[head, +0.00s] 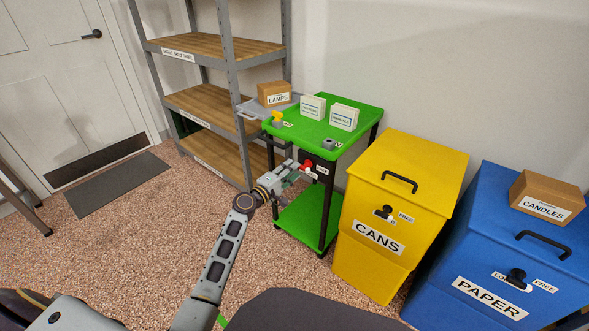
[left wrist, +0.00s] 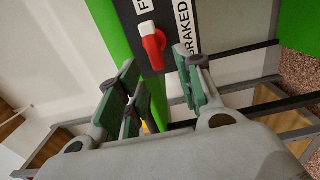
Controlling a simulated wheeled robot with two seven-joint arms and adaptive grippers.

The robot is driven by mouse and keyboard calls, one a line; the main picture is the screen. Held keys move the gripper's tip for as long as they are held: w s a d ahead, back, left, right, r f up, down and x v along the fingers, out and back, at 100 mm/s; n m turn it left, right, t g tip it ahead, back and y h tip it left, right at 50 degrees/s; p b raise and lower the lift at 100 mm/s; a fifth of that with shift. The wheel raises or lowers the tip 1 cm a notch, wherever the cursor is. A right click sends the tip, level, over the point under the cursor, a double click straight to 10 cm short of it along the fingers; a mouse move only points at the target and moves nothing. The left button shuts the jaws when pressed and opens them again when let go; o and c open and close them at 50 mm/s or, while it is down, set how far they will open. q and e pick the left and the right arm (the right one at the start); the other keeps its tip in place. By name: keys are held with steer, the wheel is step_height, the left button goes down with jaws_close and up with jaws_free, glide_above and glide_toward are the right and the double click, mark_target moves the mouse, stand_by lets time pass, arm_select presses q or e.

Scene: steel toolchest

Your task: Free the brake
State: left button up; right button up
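The green cart (head: 345,115) stands between the shelf and the yellow bin. Its red brake lever (head: 306,167) sits on a dark plate below the top's edge. In the left wrist view the red lever (left wrist: 154,45) has a white part at one end. Beside it are a BRAKED label (left wrist: 184,35) and a partly cut-off label starting with F (left wrist: 143,6). My left gripper (head: 290,176) is just in front of the lever. Its green-padded fingers (left wrist: 160,85) are apart with nothing between them, and the lever lies beyond their tips. My right gripper is not in view.
A yellow CANS bin (head: 405,180) stands right of the cart, then a blue PAPER bin (head: 500,245) with a CANDLES box (head: 545,198). A shelf (head: 215,105) is behind left. Floor at left is mostly clear.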

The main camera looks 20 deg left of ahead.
arm_select(q)
steer(key=v, duration=0.7)
steer(key=shift+s+a, duration=0.15)
steer(key=shift+s, duration=0.15)
stand_by(0.5)
